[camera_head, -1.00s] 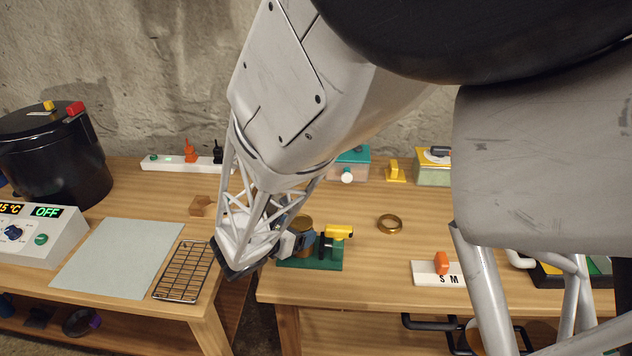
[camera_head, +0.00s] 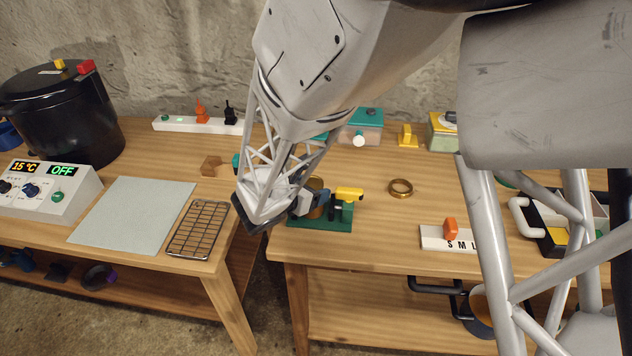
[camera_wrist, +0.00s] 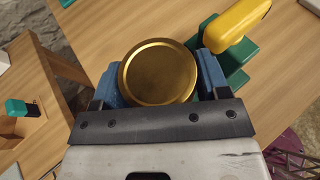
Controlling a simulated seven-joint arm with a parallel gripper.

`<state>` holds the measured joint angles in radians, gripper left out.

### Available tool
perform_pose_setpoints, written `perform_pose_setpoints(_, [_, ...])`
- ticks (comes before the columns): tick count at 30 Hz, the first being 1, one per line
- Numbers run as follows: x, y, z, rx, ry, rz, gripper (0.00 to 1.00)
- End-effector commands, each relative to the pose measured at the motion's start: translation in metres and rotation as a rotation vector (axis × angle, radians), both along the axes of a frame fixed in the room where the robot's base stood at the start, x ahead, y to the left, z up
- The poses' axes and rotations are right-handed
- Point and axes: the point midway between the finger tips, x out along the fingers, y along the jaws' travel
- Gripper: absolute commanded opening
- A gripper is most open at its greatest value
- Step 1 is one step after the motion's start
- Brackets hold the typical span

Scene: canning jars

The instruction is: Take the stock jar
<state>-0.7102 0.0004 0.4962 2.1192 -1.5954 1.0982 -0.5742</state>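A jar with a round brass lid (camera_wrist: 158,72) stands between my gripper's two blue fingers in the wrist view. In the head view its amber side (camera_head: 316,188) shows at the green stand (camera_head: 322,223), partly hidden by my gripper. My gripper (camera_head: 308,205) is low beside the stand, with one finger on each side of the jar. The fingers look very near or against it. The lid hides where they would meet the jar's body, so I cannot tell whether they press on it. The jar looks upright.
A yellow-topped clamp (camera_head: 349,193) rises close beside the jar, also in the wrist view (camera_wrist: 236,25). A brass ring (camera_head: 400,188) lies to the right. A wire rack (camera_head: 198,228) and pale mat (camera_head: 134,215) are on the left table. The wood between ring and clamp is clear.

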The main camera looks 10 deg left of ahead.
Motion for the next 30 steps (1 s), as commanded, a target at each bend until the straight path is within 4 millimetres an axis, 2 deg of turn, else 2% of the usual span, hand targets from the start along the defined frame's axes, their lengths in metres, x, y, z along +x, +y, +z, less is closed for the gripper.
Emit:
perform_pose_setpoints(1, [0.0, 0.0, 0.0, 0.0, 0.0, 0.0, 0.6])
perform_pose_setpoints(6, [0.0, 0.0, 0.0, 0.0, 0.0, 0.0, 0.34])
perform_pose_setpoints(7, [0.0, 0.0, 0.0, 0.001, -0.001, 0.0, 0.32])
perform_pose_setpoints(15, [0.0, 0.0, 0.001, 0.001, -0.001, 0.0, 0.32])
perform_pose_setpoints(20, [0.0, 0.0, 0.009, 0.002, -0.002, -0.001, 0.32])
perform_pose_setpoints(26, [0.0, 0.0, 0.03, 0.003, -0.003, 0.0, 0.32])
perform_pose_setpoints(30, [0.0, 0.0, 0.051, 0.003, -0.003, -0.001, 0.32])
